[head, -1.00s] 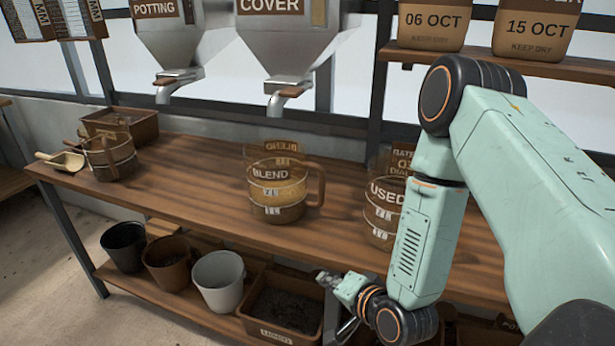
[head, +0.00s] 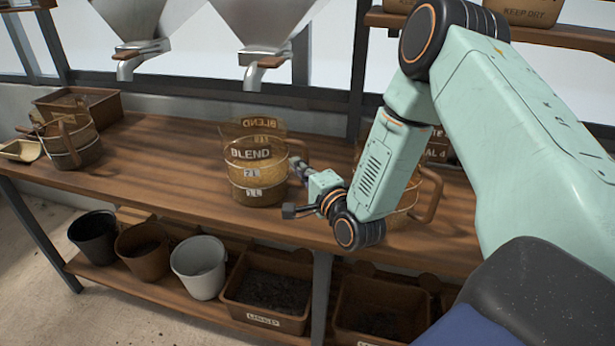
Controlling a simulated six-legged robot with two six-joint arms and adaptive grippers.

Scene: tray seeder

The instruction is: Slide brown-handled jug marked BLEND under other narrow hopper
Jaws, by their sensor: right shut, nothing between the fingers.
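My left gripper is not in view.
Another brown-handled jug (head: 70,145) stands at the bench's left end, beside a scoop (head: 20,150) and a brown box (head: 78,100). A further jug (head: 405,205) is partly behind my right arm. Pots and trays fill the lower shelf (head: 120,280).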

